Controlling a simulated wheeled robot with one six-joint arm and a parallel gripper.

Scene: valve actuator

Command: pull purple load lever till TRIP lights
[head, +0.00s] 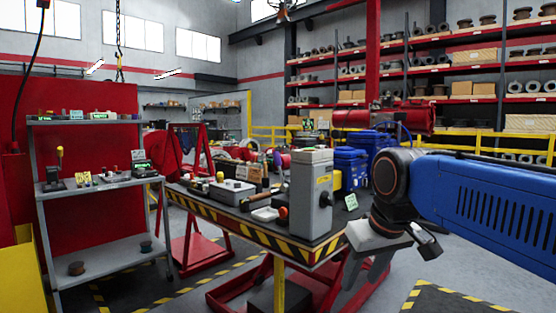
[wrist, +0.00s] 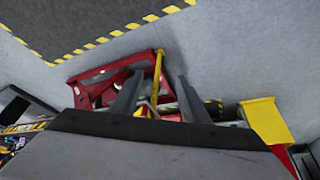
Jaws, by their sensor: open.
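A small purple patch (head: 277,159) shows on the workbench, partly behind a tall grey box; I cannot tell whether it is the load lever. No TRIP light can be made out. My gripper (head: 362,280) hangs low in front of the bench's right end, pointing down, apart from the bench and everything on it. In the wrist view its two fingers (wrist: 160,77) are spread with nothing between them, above the floor and a red frame.
The tall grey box (head: 311,185) stands on the hazard-striped workbench (head: 250,226), with a black knob on its side. A grey shelf cart (head: 110,184) stands at left. Blue bins (head: 350,166) are behind the bench. A red frame (wrist: 95,88) and yellow post (wrist: 158,75) lie below my gripper.

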